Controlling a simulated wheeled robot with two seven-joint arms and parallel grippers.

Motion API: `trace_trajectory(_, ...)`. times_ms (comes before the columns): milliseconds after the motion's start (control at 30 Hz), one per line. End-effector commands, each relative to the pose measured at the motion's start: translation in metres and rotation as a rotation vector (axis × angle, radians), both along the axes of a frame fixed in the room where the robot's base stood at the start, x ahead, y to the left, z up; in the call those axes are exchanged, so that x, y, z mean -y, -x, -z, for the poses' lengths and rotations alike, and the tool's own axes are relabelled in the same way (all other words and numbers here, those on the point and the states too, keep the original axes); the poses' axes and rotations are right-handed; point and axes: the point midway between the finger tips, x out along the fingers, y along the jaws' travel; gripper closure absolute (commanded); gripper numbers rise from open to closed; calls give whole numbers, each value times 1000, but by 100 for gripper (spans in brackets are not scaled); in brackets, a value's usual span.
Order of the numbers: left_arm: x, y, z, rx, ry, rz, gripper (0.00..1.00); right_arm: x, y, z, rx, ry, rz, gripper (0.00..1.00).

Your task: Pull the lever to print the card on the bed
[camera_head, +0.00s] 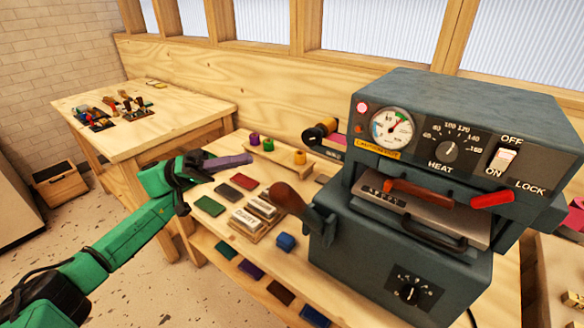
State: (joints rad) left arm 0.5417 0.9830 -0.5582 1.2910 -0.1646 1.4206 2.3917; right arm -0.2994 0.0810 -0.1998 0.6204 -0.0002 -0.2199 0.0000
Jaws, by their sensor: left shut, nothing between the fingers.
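A grey hot-foil press (440,260) stands at the right of the bench. A lever (287,198) with a brown wooden knob sticks out from its left side, tilted up to the left. The press's bed (455,222) sits in the front opening; an orange-brown handle (420,190) and a dark bar handle are at it. I cannot make out a card on the bed. My left gripper (240,159) is shut and empty, above the bench's back left, left of and behind the lever knob, apart from it. My right gripper is not in view.
Colored foil blocks and white type blocks (246,220) lie on the bench left of the lever. Small rolls (268,145) stand on a wooden rack behind. A red lock handle (491,200) juts from the press's right front. A second table (160,120) stands far left.

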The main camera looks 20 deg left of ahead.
Motion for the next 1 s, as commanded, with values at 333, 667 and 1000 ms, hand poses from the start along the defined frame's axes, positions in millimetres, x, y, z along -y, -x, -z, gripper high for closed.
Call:
trace_trajectory(333, 3, 21, -13, -50, -27, 117, 100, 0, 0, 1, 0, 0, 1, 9)
trace_trajectory(667, 34, 20, -27, -50, -24, 119, 100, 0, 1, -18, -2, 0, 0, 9)
trace_trajectory(1000, 101, 21, -43, -55, -25, 116, 100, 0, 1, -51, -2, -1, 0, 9)
